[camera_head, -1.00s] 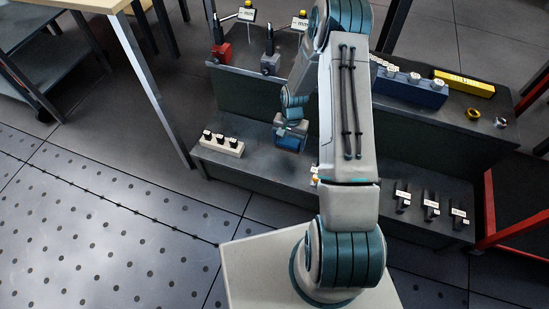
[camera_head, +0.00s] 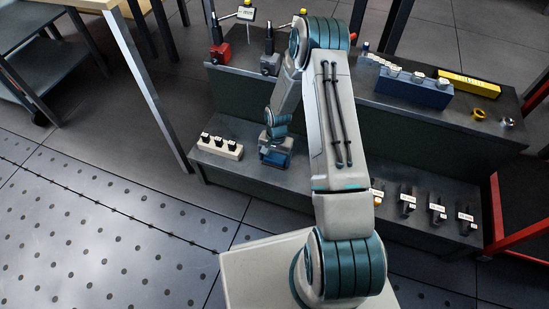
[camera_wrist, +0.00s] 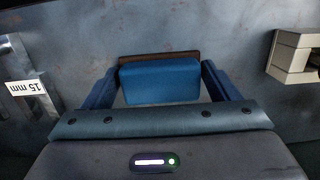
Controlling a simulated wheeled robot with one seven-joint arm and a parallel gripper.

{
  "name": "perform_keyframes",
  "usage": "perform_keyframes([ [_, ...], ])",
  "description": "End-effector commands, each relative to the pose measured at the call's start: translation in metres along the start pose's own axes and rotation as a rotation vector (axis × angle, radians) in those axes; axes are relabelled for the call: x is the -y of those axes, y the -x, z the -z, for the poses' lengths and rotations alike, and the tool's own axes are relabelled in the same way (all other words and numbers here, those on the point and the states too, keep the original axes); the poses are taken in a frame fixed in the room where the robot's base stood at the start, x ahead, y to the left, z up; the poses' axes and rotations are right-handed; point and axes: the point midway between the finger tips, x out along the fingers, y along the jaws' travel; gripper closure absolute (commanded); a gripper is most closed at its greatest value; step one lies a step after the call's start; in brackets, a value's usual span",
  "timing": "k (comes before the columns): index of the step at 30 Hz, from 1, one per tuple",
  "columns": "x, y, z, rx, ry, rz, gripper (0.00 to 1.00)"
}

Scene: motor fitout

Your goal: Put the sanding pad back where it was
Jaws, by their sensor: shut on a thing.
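The sanding pad is a blue block with a brown underside. In the wrist view the pad (camera_wrist: 160,80) sits between the two blue fingers of my gripper (camera_wrist: 160,88), which is shut on it. In the head view my gripper (camera_head: 275,150) holds the pad (camera_head: 273,158) low at the lower shelf (camera_head: 310,175), just right of a beige block. I cannot tell whether the pad's underside touches the shelf. My arm hides part of the shelf to the right.
The beige block (camera_head: 220,147) with several black-topped pieces stands close on the left; it also shows in the wrist view (camera_wrist: 292,55). A tool labelled 15 mm (camera_wrist: 25,88) lies opposite. Several black labelled tools (camera_head: 437,212) stand farther right. The upper shelf (camera_head: 350,98) rises behind.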

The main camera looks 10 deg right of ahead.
Motion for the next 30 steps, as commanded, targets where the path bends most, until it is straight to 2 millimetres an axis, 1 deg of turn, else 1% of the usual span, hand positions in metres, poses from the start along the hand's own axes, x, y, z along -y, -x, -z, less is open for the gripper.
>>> perform_keyframes([
  [2, 0.0, -0.004, 0.0, 0.0, 0.0, 0.0, 0.37],
  [3, 0.0, -0.002, 0.0, 0.0, 0.0, 0.0, 0.07],
  [4, 0.0, -0.002, 0.0, 0.0, 0.0, 0.0, 0.0],
  [11, 0.0, -0.002, 0.0, 0.0, 0.0, 0.0, 0.0],
  [14, 0.0, 0.005, 0.0, 0.0, 0.0, 0.0, 0.0],
  [17, 0.0, 0.022, 0.0, -0.001, -0.001, 0.0, 0.0],
  [24, 0.0, 0.076, 0.0, -0.002, 0.0, 0.0, 0.0],
  [27, 0.0, 0.094, 0.0, -0.002, -0.001, 0.0, 0.0],
  [30, -0.001, 0.108, 0.0, -0.001, -0.001, -0.001, 0.0],
])
